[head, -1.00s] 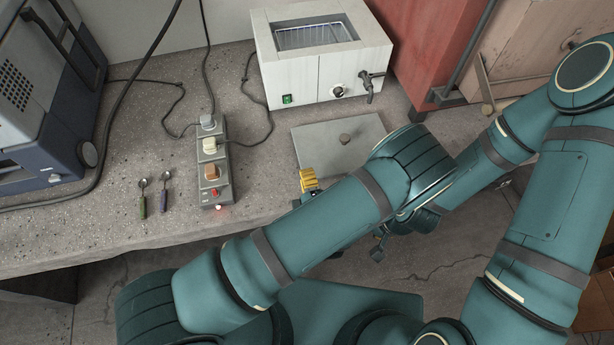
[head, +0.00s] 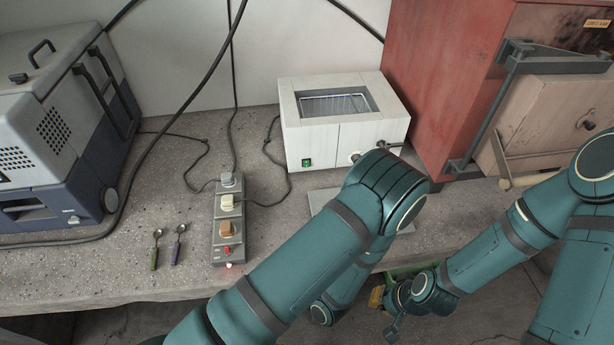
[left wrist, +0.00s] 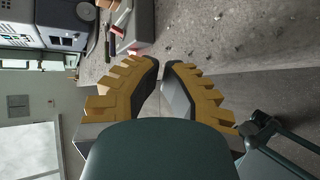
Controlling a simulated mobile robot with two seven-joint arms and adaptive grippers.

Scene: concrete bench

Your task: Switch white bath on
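The white bath (head: 345,143) stands on the bench against the wall, with an open top holding a wire rack. A green switch (head: 306,162) is at its lower front left; a knob and tap at the right are partly covered by my left arm. My left gripper (left wrist: 162,66) shows in the left wrist view, yellow fingers nearly meeting, nothing seen between them. It is hidden behind my arm in the head view. My right gripper (head: 376,297) shows only as a yellow part below the bench edge.
A blue-grey appliance (head: 60,140) stands at left, with two spoons (head: 155,250) before it. A grey plate (head: 322,198) lies before the bath, mostly covered by my arm. A red cabinet (head: 440,75) stands right of the bath. Cables cross the bench behind the strip.

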